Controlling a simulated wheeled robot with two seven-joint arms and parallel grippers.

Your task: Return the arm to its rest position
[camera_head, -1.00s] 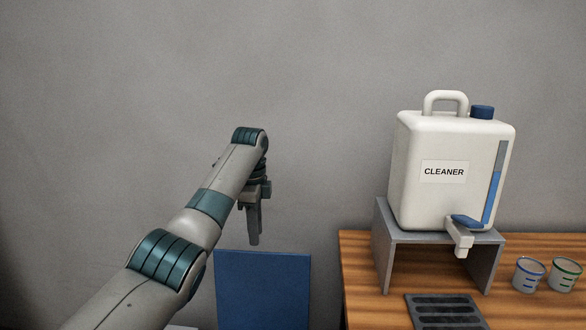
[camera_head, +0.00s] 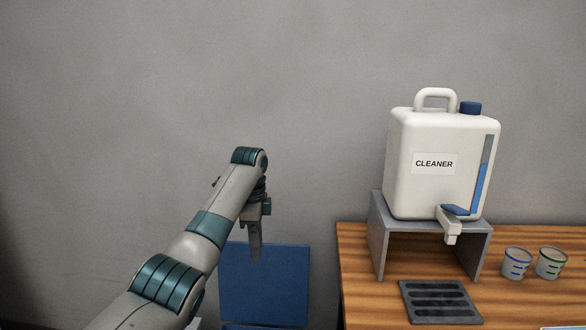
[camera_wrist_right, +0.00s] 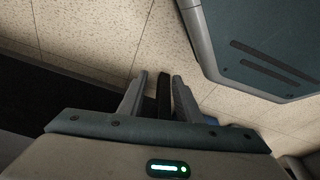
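My left gripper (camera_head: 255,246) hangs fingers down at the end of my left arm, in front of the grey wall and at the upper left part of a blue panel. It is seen from the side, so its finger gap does not show. My right gripper (camera_wrist_right: 159,78) shows in the right wrist view with its two fingers apart. A dark narrow bar (camera_wrist_right: 164,95) shows between the fingers; how far off it is I cannot tell. My right arm is not in the head view.
A white CLEANER jug (camera_head: 443,165) with a spout stands on a grey stand (camera_head: 377,240) on the wooden table (camera_head: 362,285). The blue panel (camera_head: 265,290) stands left of the table.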

